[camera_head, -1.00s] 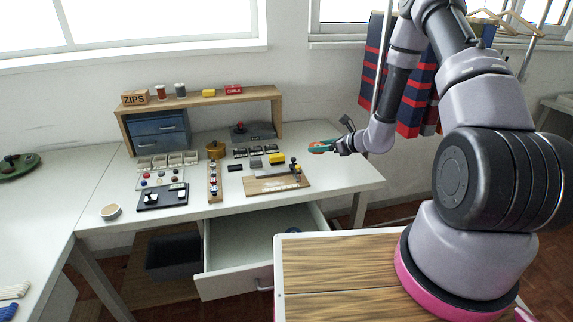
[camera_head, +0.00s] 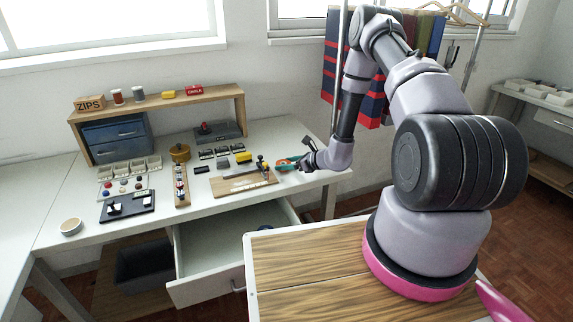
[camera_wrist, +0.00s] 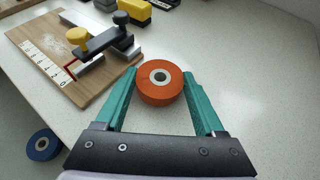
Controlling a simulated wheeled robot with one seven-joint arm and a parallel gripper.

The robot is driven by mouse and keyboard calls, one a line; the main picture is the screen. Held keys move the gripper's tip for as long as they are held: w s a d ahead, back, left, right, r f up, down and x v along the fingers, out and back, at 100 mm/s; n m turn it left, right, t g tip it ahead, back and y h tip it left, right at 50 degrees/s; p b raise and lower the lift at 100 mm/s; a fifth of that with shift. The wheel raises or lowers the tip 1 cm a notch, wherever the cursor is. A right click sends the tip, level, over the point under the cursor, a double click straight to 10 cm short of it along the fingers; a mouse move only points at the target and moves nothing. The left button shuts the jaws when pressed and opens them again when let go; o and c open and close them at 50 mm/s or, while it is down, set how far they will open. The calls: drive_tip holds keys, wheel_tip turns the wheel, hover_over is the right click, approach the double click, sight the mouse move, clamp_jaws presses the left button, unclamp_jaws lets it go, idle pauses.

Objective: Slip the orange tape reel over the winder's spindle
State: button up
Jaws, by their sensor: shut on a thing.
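The orange tape reel (camera_wrist: 158,94) lies flat between the teal fingers of my gripper (camera_wrist: 157,80), near their tips, in the wrist view. Its pale hub and open centre hole face the camera. My gripper is shut on the reel's rim. In the head view my gripper (camera_head: 289,164) is at the right end of the table, just right of the wooden board. The reel is too small there to make out well, and I cannot tell its exact height over the tabletop. I cannot clearly identify the winder or its spindle in either view.
A wooden board (camera_wrist: 42,80) with a ruler strip and a black clamp with a yellow knob lies left of the reel. A blue reel (camera_wrist: 42,146) is in the open drawer (camera_head: 215,270) below the table edge. White tabletop (camera_wrist: 250,80) right of the reel is clear.

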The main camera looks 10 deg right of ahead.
drive_tip(key=o, duration=1.5)
drive_tip(key=shift+f, duration=0.1)
drive_tip(key=shift+c, duration=0.2)
drive_tip(key=shift+s+d+r, duration=0.15)
drive_tip(key=shift+d+r, duration=0.05)
drive_tip(key=shift+r, duration=0.1)
drive_tip(key=v, duration=1.1)
drive_tip(key=shift+s+d, duration=0.15)
drive_tip(key=s+a+r+n+g+y, duration=0.1)
drive_tip(key=s+a+r+n+g, duration=0.2)
drive_tip(key=r, duration=0.6)
drive_tip(key=s+a+r+n+g, duration=0.1)
drive_tip(key=s+a+r+n, duration=0.1)
drive_tip(key=r+n, duration=0.55)
drive_tip(key=s+a+r+n+g+y, duration=0.1)
drive_tip(key=s+a+r+n+g, duration=0.15)
drive_tip(key=r, duration=0.75)
drive_tip(key=s+d+r+n+t+h, duration=0.2)
drive_tip(key=s+d+r+n+h, duration=0.1)
drive_tip(key=s+r, duration=0.6)
drive_tip(key=s+d+r+n+t+h, duration=0.2)
drive_tip(key=s+d+r+n+h, duration=0.2)
drive_tip(key=s+r+n, duration=0.3)
wheel_tip(320, 180, up, 2)
drive_tip(key=shift+s+r+h, duration=0.15)
drive_tip(key=shift+s+h, duration=0.75)
drive_tip(key=shift+s, duration=0.2)
